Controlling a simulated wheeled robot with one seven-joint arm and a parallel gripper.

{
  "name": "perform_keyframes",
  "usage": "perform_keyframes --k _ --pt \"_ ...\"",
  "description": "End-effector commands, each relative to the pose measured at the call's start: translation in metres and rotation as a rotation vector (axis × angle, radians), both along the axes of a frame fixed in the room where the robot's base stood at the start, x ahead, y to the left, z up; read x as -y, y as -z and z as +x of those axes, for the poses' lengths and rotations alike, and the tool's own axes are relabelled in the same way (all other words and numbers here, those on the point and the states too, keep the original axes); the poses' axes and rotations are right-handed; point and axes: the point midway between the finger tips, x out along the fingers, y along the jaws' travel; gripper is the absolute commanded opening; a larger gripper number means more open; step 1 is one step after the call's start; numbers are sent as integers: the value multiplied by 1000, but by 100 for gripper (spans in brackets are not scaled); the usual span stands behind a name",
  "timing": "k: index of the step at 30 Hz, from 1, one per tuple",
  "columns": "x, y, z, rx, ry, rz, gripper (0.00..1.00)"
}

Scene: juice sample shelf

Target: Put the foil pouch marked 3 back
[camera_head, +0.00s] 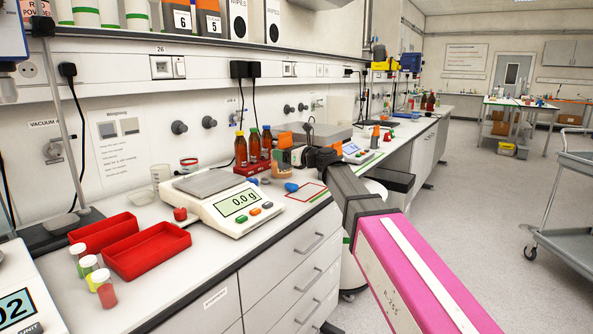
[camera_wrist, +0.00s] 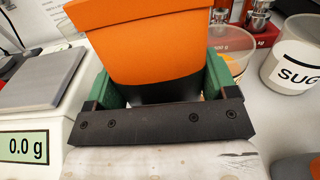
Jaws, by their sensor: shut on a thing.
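My gripper (camera_wrist: 160,92) is shut on an orange and black pouch (camera_wrist: 145,42), with a green finger on each side of it. The pouch fills the upper middle of the wrist view, and no number on it shows. In the head view my gripper (camera_head: 298,158) is over the bench, right of the bottle rack, and the held pouch (camera_head: 284,141) shows only in part. Two dark pouches with orange tops stand on the upper shelf at the top left, one marked 6 (camera_head: 182,19) and one marked 5 (camera_head: 213,23).
A balance (camera_head: 228,203) reading 0.0 g stands left of my gripper. Brown bottles stand in a red rack (camera_head: 252,166) behind it. Red trays (camera_head: 148,250) and small capped vials (camera_head: 103,287) are at the front left. A sugar jar (camera_wrist: 297,55) is at the right in the wrist view.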

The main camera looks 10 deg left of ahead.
Motion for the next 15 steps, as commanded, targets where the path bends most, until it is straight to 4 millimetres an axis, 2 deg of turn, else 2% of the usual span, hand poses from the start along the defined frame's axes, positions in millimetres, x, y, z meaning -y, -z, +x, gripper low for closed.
perform_keyframes --k 1,6,10,15 --pt "5 7 12 -1 2 -1 43" --pt "19 23 35 -1 1 0 43" --pt "25 30 43 0 1 0 43" --pt "26 36 44 0 0 0 43"
